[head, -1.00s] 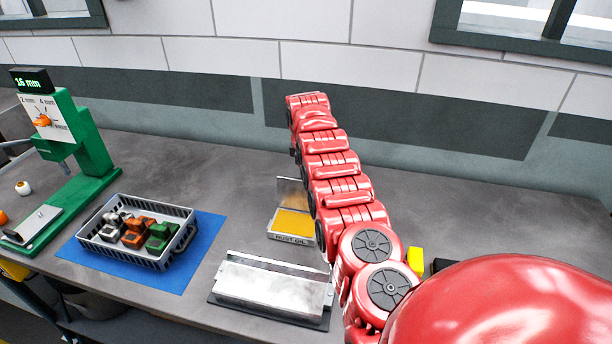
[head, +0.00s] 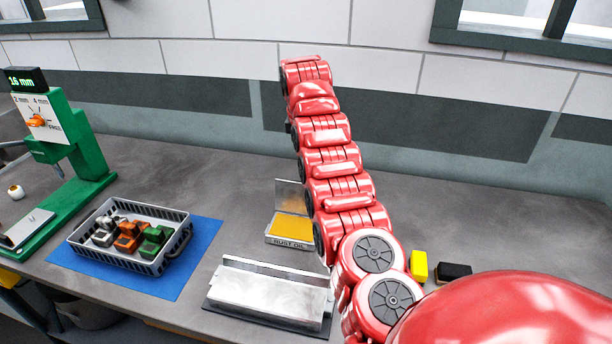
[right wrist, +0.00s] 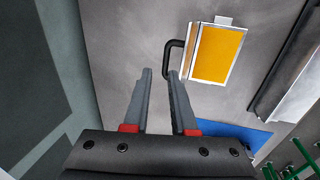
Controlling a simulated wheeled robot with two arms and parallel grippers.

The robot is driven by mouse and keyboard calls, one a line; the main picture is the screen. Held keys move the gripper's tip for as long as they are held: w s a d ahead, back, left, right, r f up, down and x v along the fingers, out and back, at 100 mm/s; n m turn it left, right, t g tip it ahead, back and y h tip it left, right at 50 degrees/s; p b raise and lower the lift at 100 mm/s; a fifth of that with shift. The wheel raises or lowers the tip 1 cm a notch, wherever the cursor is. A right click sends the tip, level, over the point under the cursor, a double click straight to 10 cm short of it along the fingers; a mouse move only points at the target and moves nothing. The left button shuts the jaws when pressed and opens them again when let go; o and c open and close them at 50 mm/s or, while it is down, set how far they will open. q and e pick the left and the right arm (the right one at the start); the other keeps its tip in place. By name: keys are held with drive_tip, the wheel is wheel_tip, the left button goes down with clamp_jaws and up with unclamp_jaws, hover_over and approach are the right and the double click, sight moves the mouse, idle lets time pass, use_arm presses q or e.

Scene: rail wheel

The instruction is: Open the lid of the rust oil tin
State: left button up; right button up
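The rust oil tin (head: 290,243) stands on the bench, a shallow metal box with "RUST OIL" on its front and yellow-orange oil inside. Its lid (head: 289,196) stands up at the back, open. In the right wrist view the tin's oil surface (right wrist: 215,53) is uncovered, with a black handle (right wrist: 174,58) at its left side. In the head view my right arm hides this gripper. My left gripper is not in view.
A grey metal block (head: 270,293) lies in front of the tin. A basket (head: 95,255) of small parts stands on a blue mat (head: 200,262) to the left, beside a green machine (head: 85,150). Yellow (head: 418,266) and black (head: 453,272) blocks lie right. The rear bench is clear.

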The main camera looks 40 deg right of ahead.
drive_tip(key=p+v, duration=0.2)
drive_tip(key=v, duration=0.6)
drive_tip(key=shift+r, duration=0.35)
drive_tip(key=shift+a, duration=0.15)
